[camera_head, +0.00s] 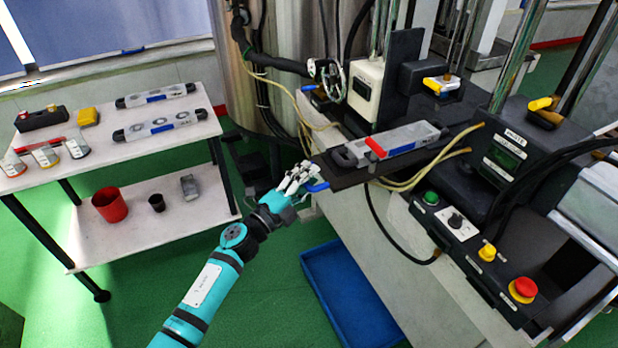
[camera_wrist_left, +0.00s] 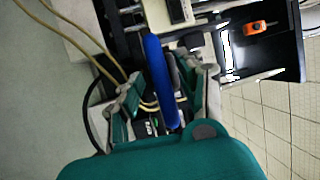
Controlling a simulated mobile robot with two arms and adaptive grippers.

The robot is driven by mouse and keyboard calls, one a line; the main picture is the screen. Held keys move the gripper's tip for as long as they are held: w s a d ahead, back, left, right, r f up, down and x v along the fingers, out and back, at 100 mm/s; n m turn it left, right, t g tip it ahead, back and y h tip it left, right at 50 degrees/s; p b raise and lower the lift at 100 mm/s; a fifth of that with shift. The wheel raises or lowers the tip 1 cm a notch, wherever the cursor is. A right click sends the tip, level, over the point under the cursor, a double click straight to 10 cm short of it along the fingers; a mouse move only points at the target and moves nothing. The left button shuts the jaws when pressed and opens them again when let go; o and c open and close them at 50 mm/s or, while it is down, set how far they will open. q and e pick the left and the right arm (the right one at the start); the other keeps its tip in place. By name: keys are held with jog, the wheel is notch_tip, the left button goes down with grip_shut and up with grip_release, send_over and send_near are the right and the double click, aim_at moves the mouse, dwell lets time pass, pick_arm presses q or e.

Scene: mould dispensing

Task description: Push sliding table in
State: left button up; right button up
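The sliding table is a dark flat plate (camera_head: 345,177) on the machine, with a blue handle (camera_head: 317,187) at its near left end. A grey mould (camera_head: 408,140) with a red part lies on the plate. My left gripper (camera_head: 300,178) is at the blue handle. In the left wrist view, the blue handle (camera_wrist_left: 160,80) stands between the two spread fingers of my left gripper (camera_wrist_left: 166,88), with gaps visible beside it. Whether a finger touches it is unclear. My right gripper is not in view.
A control panel with a red button (camera_head: 523,289) is at the right. A blue bin (camera_head: 345,290) stands on the floor below. Pale hoses (camera_head: 430,170) run beside the plate. A white shelf table (camera_head: 100,150) with moulds and cups is at the left. Green floor lies between.

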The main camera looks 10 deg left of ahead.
pick_arm(q)
jog(key=v, duration=1.1)
jog(key=shift+s+a, duration=0.2)
jog(key=shift+s, duration=0.1)
jog(key=shift+f, duration=0.15)
